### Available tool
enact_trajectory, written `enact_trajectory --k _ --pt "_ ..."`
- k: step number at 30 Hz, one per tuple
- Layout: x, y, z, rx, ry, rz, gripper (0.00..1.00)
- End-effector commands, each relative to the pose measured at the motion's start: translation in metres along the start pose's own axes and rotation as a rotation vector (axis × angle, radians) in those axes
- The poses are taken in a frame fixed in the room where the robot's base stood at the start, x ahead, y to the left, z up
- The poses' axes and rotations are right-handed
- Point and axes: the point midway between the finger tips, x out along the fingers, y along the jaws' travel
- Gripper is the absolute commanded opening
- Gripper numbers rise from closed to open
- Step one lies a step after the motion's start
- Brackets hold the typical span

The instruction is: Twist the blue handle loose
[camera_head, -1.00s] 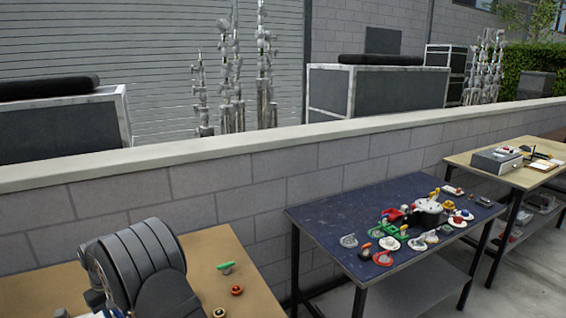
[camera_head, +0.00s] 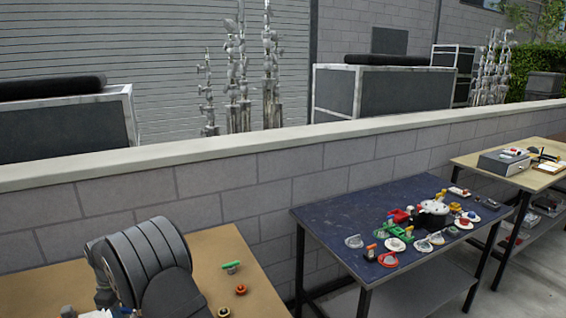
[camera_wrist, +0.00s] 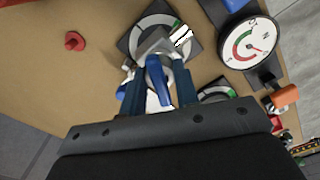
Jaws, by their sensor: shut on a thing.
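In the wrist view the blue handle (camera_wrist: 155,72) stands between the two fingers of my gripper (camera_wrist: 158,83). My gripper is shut on it. The handle sits over a round fitting on a dark square plate with a white, grey and green dial (camera_wrist: 143,26). The fingers and the handle cover part of the fitting below. In the head view my grey arm stands over the tan bench at the lower left, and the blue handle and my gripper cannot be made out there.
A round gauge (camera_wrist: 248,43) stands right of the handle, with an orange-handled part (camera_wrist: 285,95) below it. A red knob (camera_wrist: 74,41) lies to the left on bare tan bench top. In the head view a green-handled part (camera_head: 231,267) sits right of my arm. A blue table (camera_head: 335,205) stands further right.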

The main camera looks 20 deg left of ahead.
Motion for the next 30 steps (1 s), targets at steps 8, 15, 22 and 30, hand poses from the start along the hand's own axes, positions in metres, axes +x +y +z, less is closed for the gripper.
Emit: enact_trajectory --k 8,15,22,30 --pt "0.0010 -0.0004 0.0005 -0.164 -0.002 -0.002 0.08" --pt "0.0011 -0.0005 0.0006 -0.291 -0.002 -0.002 0.08" --pt "0.0011 -0.0005 0.0006 -0.436 -0.002 -0.002 0.08" --pt "0.0012 -0.0005 0.0007 -0.614 -0.002 -0.002 0.08"
